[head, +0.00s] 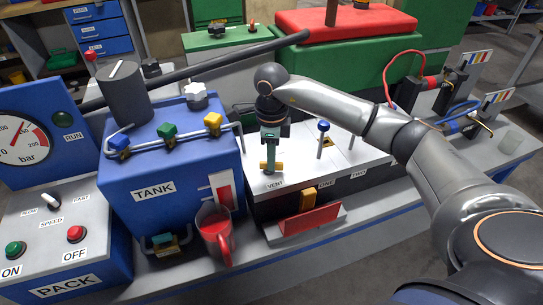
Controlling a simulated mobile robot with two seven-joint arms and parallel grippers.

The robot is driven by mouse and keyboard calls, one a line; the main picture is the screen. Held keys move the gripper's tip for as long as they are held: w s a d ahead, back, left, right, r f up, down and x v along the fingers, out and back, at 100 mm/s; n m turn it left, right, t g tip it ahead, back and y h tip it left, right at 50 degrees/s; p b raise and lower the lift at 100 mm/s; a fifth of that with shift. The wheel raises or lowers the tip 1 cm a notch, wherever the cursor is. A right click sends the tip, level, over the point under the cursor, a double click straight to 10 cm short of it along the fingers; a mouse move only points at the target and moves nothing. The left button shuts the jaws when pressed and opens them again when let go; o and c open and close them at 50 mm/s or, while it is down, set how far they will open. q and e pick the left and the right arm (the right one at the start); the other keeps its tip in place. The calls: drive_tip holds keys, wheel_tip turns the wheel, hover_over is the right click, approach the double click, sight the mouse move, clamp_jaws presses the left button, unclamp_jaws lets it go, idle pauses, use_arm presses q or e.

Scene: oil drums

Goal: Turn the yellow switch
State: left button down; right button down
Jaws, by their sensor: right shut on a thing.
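The yellow switch (264,167) stands on the white top of a box, behind the label VENT. Only small yellow parts of it show around the fingers. My right gripper (270,165) points down over it and is shut on it; the fingers hide most of the switch, so its exact angle cannot be told. My left gripper is not in view.
A blue-tipped lever (323,127) stands right of the gripper. The blue tank (125,185) with coloured valve knobs is close on the left. A red mug (214,230) and a red-faced tray (310,219) stand in front. A dark pipe (210,67) runs behind.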

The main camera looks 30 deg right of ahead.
drive_tip(key=m, duration=0.3)
drive_tip(key=m+p, duration=0.1)
drive_tip(key=m, duration=0.2)
drive_tip(key=shift+s+a+r+m, duration=0.1)
drive_tip(key=shift+a+m, duration=0.05)
drive_tip(key=shift+m, duration=0.15)
drive_tip(key=m+p, duration=0.1)
drive_tip(key=m, duration=0.5)
drive_tip(key=shift+a, duration=0.15)
drive_tip(key=shift+m, duration=0.4)
drive_tip(key=c, duration=0.9)
unclamp_jaws()
wheel_tip(320, 180, up, 12)
drive_tip(key=shift+r, duration=0.25)
drive_tip(key=shift+s+f, duration=0.1)
